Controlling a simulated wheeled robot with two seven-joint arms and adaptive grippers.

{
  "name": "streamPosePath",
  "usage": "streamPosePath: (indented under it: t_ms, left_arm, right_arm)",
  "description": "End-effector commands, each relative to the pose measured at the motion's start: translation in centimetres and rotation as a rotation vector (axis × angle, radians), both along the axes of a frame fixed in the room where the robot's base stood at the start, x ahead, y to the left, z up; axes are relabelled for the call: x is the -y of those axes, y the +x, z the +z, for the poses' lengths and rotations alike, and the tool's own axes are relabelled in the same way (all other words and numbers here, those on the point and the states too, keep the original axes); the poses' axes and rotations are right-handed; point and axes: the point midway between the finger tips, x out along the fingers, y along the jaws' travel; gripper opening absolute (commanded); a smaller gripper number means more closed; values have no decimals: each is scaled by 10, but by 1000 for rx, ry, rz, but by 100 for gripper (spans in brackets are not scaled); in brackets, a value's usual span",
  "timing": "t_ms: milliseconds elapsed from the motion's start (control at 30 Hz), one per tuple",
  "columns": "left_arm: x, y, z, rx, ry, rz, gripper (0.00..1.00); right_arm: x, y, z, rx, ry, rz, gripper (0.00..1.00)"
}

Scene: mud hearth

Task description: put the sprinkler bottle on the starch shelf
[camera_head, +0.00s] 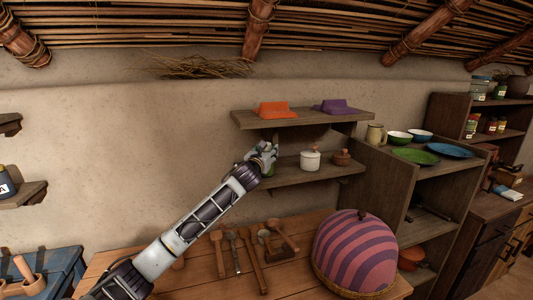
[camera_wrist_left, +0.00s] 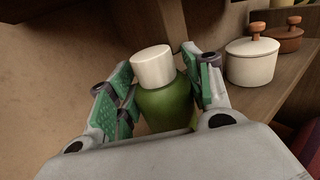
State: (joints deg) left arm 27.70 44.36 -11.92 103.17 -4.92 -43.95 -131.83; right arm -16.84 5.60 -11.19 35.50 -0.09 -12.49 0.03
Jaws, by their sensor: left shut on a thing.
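A green bottle with a white cap (camera_wrist_left: 165,100) stands between the green-padded fingers of my left gripper (camera_wrist_left: 160,82) in the left wrist view; I take it to be the sprinkler bottle. My left gripper (camera_head: 264,157) is shut on it at the left end of the lower board of a wooden wall shelf (camera_head: 325,170). The bottle is mostly hidden by the gripper in the head view. Whether its base touches the board cannot be told. No label shows which shelf is the starch shelf. My right gripper is not in view.
A white lidded pot (camera_head: 310,161) and a small brown pot (camera_head: 341,158) stand right of the gripper on the lower board. Orange (camera_head: 276,109) and purple (camera_head: 338,106) items lie on the upper board (camera_head: 300,120) above. A striped dome (camera_head: 357,250) and wooden utensils lie below.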

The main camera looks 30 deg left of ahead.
Motion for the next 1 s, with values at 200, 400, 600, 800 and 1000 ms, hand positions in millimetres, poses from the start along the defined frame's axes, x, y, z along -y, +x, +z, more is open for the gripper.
streamPosePath:
  t_ms: [200, 400, 600, 800, 1000]
  left_arm:
    - [-1, 0, -1, 1, 0, 0, 23]
    - [-1, 0, -2, 0, 0, 0, 23]
    - [-1, 0, -4, -1, 0, 0, 62]
    - [-1, 0, -4, 0, 0, 0, 72]
    - [-1, 0, -4, 0, 0, 0, 72]
  right_arm:
    - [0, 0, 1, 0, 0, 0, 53]
    - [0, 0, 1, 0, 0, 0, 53]
    - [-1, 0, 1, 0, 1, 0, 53]
    - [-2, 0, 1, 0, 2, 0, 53]
    - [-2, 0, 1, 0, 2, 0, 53]
